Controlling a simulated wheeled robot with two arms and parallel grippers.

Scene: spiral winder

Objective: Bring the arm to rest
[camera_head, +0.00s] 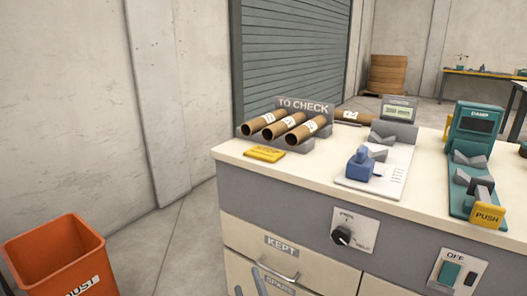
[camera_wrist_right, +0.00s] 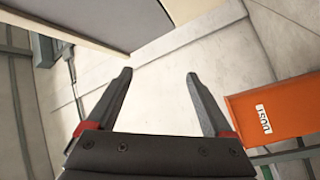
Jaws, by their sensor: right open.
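My right gripper (camera_wrist_right: 158,75) is open and empty in the right wrist view, its two dark fingers spread apart over bare floor. In the head view only a small grey part of it shows at the bottom edge, in front of the bench drawers. My left gripper is not in view. Three brown tubes (camera_head: 281,126) lie side by side in the TO CHECK rack (camera_head: 304,107) on the bench. Another brown tube (camera_head: 349,115) lies behind, to the right of the rack.
The bench (camera_head: 232,153) carries a blue clamp-like device (camera_head: 360,166), a teal DAMP tester (camera_head: 474,130) and a yellow tag (camera_head: 264,154). A knob (camera_head: 342,235) and KEPT drawer (camera_head: 281,258) are on its front. An orange DUST bin (camera_head: 62,258) stands left; floor between is clear.

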